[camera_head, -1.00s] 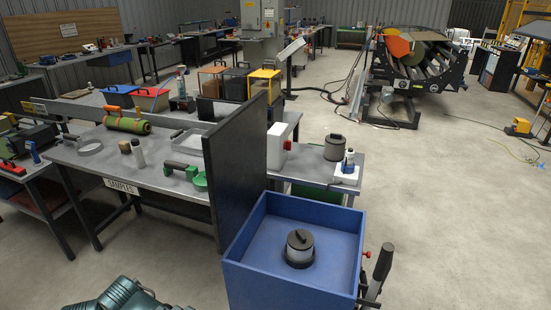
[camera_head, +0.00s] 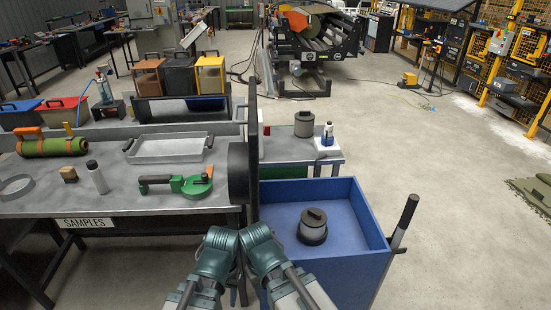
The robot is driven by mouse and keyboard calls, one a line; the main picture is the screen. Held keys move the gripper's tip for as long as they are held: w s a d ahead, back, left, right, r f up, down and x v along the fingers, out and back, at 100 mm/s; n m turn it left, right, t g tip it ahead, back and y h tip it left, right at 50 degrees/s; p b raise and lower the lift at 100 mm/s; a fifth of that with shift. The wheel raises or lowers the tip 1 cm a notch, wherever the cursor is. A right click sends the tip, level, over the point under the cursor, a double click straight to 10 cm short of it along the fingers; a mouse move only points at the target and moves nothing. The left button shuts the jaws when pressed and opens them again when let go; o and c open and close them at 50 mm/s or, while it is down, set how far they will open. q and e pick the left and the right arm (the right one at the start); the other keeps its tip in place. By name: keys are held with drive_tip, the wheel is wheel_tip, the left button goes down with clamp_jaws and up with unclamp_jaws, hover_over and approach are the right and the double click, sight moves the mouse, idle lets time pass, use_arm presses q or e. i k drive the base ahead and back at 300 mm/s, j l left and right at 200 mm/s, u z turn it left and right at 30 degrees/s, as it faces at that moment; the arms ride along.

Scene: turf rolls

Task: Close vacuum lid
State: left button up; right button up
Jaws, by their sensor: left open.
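The lid appears to be the tall dark panel (camera_head: 253,150), seen almost edge-on. It stands upright along the left side of the open blue box (camera_head: 374,215). A dark round part (camera_head: 238,172) shows at the panel's left side.
The samples bench (camera_head: 110,205) on the left holds a metal tray (camera_head: 168,148), a green tool (camera_head: 192,186) and a bottle (camera_head: 97,178). A dark lever (camera_head: 404,220) stands at the box's right side. The floor to the right is mostly clear.

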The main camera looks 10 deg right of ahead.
sight(243, 157)
drive_tip(key=j+z, duration=0.35)
drive_tip(key=j, duration=0.3)
drive_tip(key=j+z, duration=0.4)
drive_tip(key=j, duration=0.25)
